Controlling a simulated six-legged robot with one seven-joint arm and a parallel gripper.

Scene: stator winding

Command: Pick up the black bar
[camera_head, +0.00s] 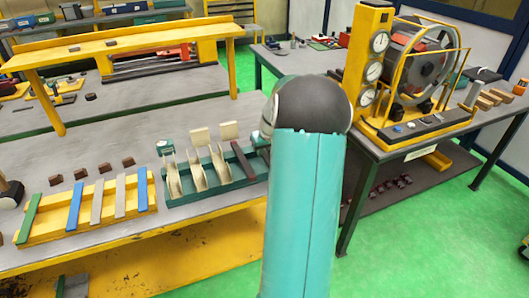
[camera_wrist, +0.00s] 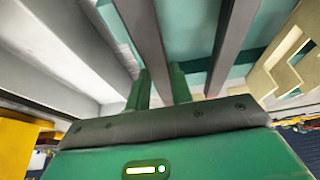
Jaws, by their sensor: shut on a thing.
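My gripper (camera_wrist: 160,84) shows in the wrist view with its two green fingers on either side of a black bar (camera_wrist: 147,38). It is shut on this bar, which runs away from the gripper over the green tray (camera_wrist: 190,35). A second dark bar (camera_wrist: 232,45) lies to the right of it. In the head view, the green tray (camera_head: 205,192) stands on the workbench with a dark bar (camera_head: 243,161) at its right end. My arm hides most of the gripper there, so I cannot tell whether the held bar is lifted.
Cream slotted plates (camera_head: 196,170) stand upright in the green tray. A yellow tray (camera_head: 90,228) with coloured strips lies to the left, with small brown blocks (camera_head: 104,167) behind it. A yellow-framed machine with gauges (camera_head: 370,70) stands on the right table.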

